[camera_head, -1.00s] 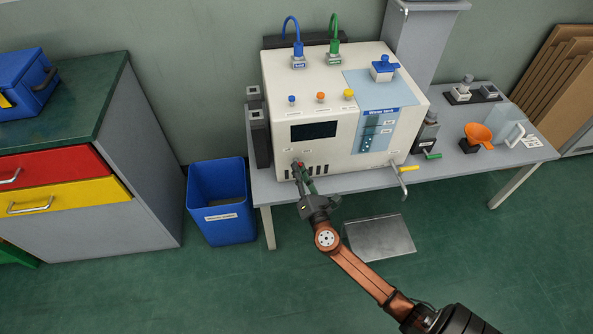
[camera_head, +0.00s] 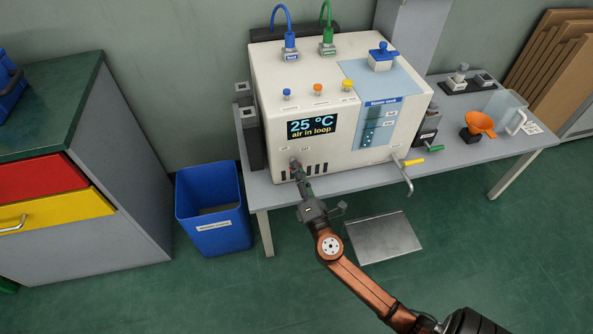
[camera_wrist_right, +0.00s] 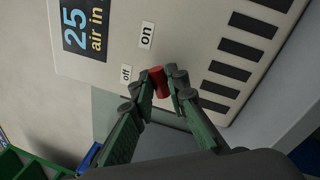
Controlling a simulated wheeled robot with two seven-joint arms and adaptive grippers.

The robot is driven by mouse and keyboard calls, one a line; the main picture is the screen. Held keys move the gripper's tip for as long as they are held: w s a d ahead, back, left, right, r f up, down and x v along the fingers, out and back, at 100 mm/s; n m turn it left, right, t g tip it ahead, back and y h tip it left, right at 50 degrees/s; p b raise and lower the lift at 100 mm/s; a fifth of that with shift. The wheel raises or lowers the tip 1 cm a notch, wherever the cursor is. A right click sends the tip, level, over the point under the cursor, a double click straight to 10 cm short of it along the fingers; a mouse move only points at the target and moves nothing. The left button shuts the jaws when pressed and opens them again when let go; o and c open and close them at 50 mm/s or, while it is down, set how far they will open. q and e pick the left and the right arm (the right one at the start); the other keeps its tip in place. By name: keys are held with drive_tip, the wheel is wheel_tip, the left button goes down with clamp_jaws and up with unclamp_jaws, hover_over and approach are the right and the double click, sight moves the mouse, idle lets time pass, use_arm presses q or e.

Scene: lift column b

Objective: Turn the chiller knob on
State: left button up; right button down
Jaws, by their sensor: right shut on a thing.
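The chiller (camera_head: 335,112) is a cream box on a grey table. Its display (camera_head: 312,126) is lit and reads "25 °C, air in loop". The red knob (camera_wrist_right: 157,79) is on the front panel beside the labels "off" (camera_wrist_right: 126,73) and "on" (camera_wrist_right: 147,36) in the right wrist view. My right gripper (camera_wrist_right: 162,82) is shut on the knob, with a green finger on each side. In the head view the gripper (camera_head: 298,168) touches the panel's lower left and mostly hides the knob. My left gripper is not in view.
A blue bin (camera_head: 213,208) stands left of the table. A tap with a yellow handle (camera_head: 411,162) sticks out at the chiller's lower right front. An orange funnel (camera_head: 480,123) and a clear jug (camera_head: 508,112) stand at the right. A metal plate (camera_head: 383,240) lies on the floor.

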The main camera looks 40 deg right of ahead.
drive_tip(key=shift+a, duration=0.1)
drive_tip(key=c, duration=1.9)
unclamp_jaws()
drive_tip(key=v, duration=1.2)
